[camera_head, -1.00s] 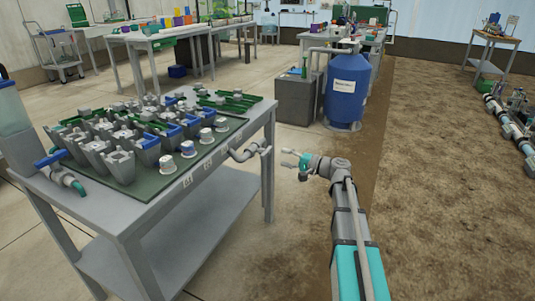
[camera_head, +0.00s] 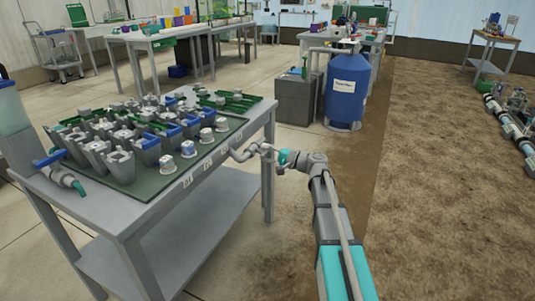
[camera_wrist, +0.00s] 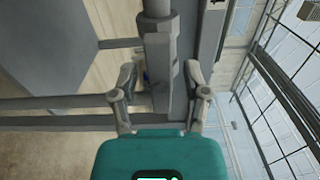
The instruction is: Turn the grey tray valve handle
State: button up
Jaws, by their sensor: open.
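The grey valve (camera_head: 241,154) sticks out from the right side of the grey table, on a bent pipe. In the wrist view a grey bar-like part of it (camera_wrist: 158,65) comes down from the top edge and lies between my two fingers. My gripper (camera_head: 266,151) is at the valve's outer end in the head view. In the wrist view my gripper (camera_wrist: 160,76) is open, with one finger on each side of the grey part and visible gaps beside it. The exact handle outline is hard to separate from my fingers in the head view.
The table (camera_head: 150,210) carries a green mat (camera_head: 140,190) with several grey pots and white cups. A blue tank (camera_head: 346,90) and a grey cabinet (camera_head: 298,97) stand further back. The floor right of the table is clear around my arm.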

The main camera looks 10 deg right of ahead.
grip_shut()
jog(key=shift+d, duration=0.15)
